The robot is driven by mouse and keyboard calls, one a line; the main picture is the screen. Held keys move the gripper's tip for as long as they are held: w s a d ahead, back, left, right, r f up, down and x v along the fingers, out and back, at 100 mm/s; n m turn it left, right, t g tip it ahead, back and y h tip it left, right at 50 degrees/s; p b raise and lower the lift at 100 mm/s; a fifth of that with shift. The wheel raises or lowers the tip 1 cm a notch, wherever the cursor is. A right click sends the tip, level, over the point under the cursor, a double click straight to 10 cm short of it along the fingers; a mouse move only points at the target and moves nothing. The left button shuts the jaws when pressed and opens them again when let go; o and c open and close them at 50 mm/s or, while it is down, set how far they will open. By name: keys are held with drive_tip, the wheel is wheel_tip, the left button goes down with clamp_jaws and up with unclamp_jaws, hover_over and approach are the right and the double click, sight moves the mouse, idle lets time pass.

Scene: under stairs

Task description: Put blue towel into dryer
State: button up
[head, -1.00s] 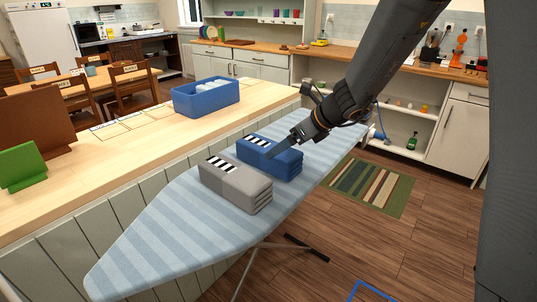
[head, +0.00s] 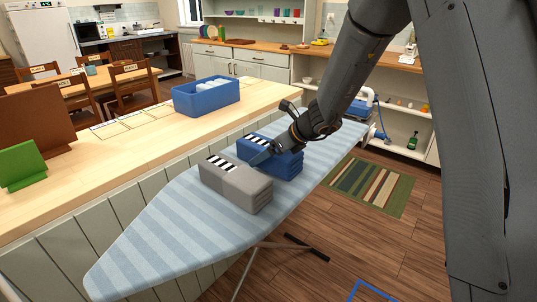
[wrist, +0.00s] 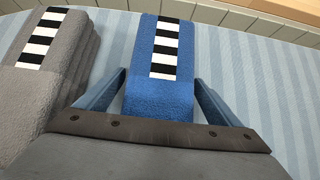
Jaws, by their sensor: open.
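The folded blue towel (head: 289,163) lies on the striped ironing board, with a black-and-white checked strip across its top. In the wrist view the blue towel (wrist: 160,88) lies between the two fingers of my gripper (wrist: 162,88). A finger is on each side of it, with a narrow gap showing at both sides. In the head view my gripper (head: 262,155) reaches down over the blue towel from the right and hides part of it. The dryer is not in view.
A folded grey towel (head: 238,186) lies close beside the blue one, near the left finger in the wrist view. The ironing board (head: 165,235) stands along the wooden counter (head: 130,145). A blue bin (head: 207,98) stands on the counter. An iron (head: 376,128) is at the board's far end.

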drive_tip(key=c, duration=1.3)
drive_tip(key=shift+r, duration=0.1)
